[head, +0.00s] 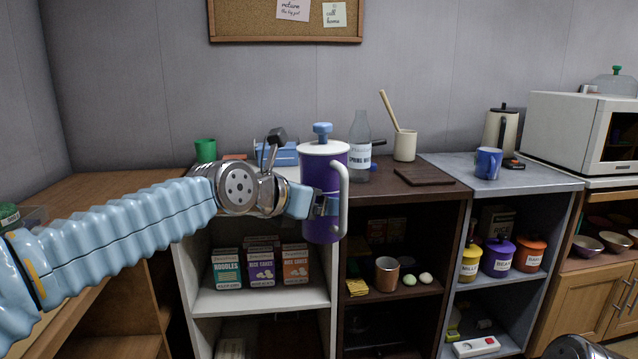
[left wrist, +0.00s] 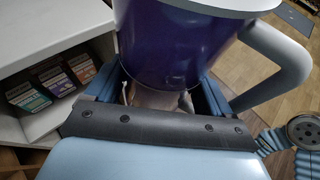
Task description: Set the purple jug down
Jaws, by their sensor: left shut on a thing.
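The purple jug (head: 317,172) has a white lid with a blue knob and a grey handle on its right. It is upright in the head view, held in the air in front of the shelf units. My left gripper (head: 322,206) is shut on the jug's body, its fingers around the lower middle. The left wrist view shows the jug (left wrist: 175,45) between the fingers, its handle to the right. The jug hides part of the shelf tops behind it. My right gripper is not in view.
The dark brown top (head: 400,188) holds a water bottle (head: 360,150), a utensil crock (head: 405,146) and a dark board (head: 424,175). A blue mug (head: 488,163) stands on the grey top (head: 540,181). A green cup (head: 205,150) and blue box (head: 284,155) are behind my left arm.

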